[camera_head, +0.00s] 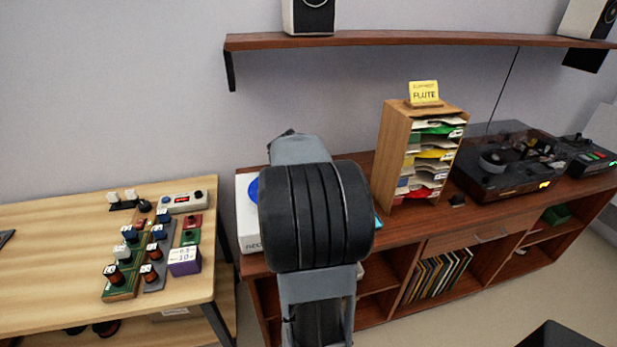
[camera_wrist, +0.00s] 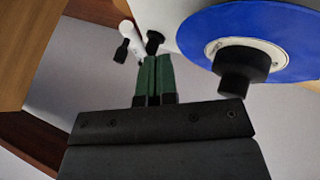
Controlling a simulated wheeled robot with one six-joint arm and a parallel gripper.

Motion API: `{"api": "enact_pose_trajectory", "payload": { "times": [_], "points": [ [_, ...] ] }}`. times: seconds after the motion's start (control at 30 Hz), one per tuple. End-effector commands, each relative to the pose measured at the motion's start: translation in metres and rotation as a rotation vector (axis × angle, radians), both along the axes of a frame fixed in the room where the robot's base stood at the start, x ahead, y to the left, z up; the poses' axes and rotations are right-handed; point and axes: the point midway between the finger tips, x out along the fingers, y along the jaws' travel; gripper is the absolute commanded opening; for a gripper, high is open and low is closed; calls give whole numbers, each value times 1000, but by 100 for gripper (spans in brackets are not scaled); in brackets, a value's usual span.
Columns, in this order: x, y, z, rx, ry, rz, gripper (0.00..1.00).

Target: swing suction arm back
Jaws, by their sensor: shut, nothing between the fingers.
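The white record-cleaning machine (camera_head: 247,232) stands at the left end of the brown cabinet, largely hidden behind my arm in the head view. Its blue disc (camera_head: 253,190) peeks out beside my arm. In the wrist view, the blue disc (camera_wrist: 205,50) has a pale centre with a black cylinder (camera_wrist: 240,75) on it. A white tube with a black end, apparently the suction arm (camera_wrist: 131,38), lies just beyond my fingertips, beside a black knob (camera_wrist: 155,42). My gripper (camera_wrist: 156,60) is shut and empty, its green fingers close to the tube and knob. I cannot tell whether they touch.
A wooden sorter (camera_head: 395,150) with coloured sleeves and a yellow sign stands right of my arm. A turntable (camera_head: 510,165) sits farther right. A wall shelf (camera_head: 420,39) runs above. A light wooden table (camera_head: 50,240) with small devices is on the left.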

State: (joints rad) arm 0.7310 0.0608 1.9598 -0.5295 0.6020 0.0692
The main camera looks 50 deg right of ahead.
Motion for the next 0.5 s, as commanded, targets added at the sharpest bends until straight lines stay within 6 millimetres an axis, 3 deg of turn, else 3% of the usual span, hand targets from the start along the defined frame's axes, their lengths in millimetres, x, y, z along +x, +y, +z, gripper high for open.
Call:
{"api": "enact_pose_trajectory", "payload": {
  "times": [0.03, 0.2, 0.5],
  "points": [
    [-3, 6, 14, -4, -6, -1, 0],
    [-11, 23, 39, -3, -6, 0, 0],
    [-21, 42, 67, -2, -4, -2, 0]
  ]
}}
